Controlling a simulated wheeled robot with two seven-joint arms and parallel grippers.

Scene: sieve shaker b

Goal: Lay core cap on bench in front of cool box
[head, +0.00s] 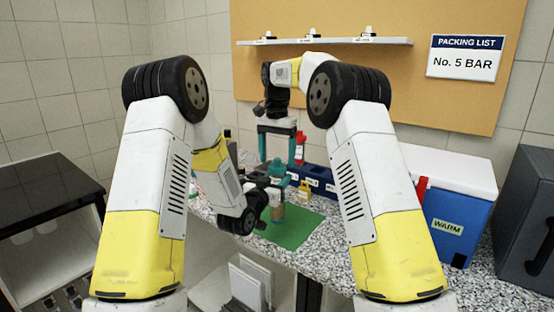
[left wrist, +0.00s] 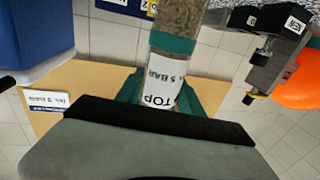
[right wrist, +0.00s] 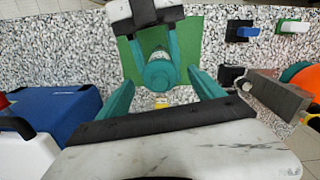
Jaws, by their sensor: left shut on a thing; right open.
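A clear core tube (left wrist: 160,65) with brown fill, a teal band and a label reading "TOP" is held by my left gripper (left wrist: 160,92). In the head view the tube (head: 277,212) stands upright over a green mat (head: 290,229). The round teal core cap (right wrist: 159,75) is at the tube's top, also visible in the head view (head: 277,170). My right gripper (right wrist: 162,85) is open above it, fingers on either side; contact cannot be told. The blue cool box (head: 455,215), with white lid and "WARM" label, stands on the bench (head: 340,238) at the right.
A dark blue bin row (head: 322,180) and a red bottle (head: 300,147) stand behind the mat. A dark grey case (head: 525,220) is right of the cool box. An orange round thing (right wrist: 305,80) lies at the right in the right wrist view.

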